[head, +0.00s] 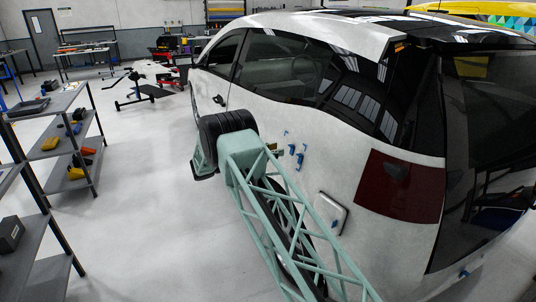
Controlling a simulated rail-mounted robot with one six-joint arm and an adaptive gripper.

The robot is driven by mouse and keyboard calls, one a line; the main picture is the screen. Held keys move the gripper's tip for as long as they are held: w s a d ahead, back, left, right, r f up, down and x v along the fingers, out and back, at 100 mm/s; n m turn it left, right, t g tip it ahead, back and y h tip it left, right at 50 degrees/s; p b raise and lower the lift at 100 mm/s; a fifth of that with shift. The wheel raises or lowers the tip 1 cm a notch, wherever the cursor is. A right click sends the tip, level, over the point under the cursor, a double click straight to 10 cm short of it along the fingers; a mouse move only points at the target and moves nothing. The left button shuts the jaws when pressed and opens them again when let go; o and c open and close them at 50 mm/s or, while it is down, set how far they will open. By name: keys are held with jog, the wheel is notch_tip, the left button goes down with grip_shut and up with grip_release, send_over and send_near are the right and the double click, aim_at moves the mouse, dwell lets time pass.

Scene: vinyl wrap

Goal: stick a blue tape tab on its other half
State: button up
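Several small blue tape pieces sit on the white car's rear side panel. One blue piece (300,160) and another blue piece (292,149) are close together, just right of my arm. A thin blue corner mark (285,133) is above them. Another blue bit (335,223) is at a white square flap (330,213) lower on the panel. One more blue piece (463,274) is low at the car's rear. Which pieces are halves of one tab is too small to tell. My gripper is not visible; my green lattice arm crosses in front of the panel and hides part of it.
The white car (350,135) fills the right side, with a dark red tail light (400,186). A shelf rack (70,140) with yellow and black tools stands at the left. The grey floor (140,215) between rack and car is clear. Benches stand farther back.

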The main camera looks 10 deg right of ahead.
aim_at(289, 145)
jog(key=shift+b+x, duration=0.55)
jog(key=shift+x, duration=2.75)
jog(key=shift+c, duration=0.5)
jog(key=c, duration=0.9)
grip_shut()
jog(key=shift+r+v, duration=0.2)
jog(key=shift+v, duration=0.7)
jog(key=r+p+v, duration=0.1)
jog(key=v, duration=0.5)
jog(key=shift+s+r, duration=0.1)
jog(key=shift+r, duration=0.1)
jog(key=shift+f, duration=0.15)
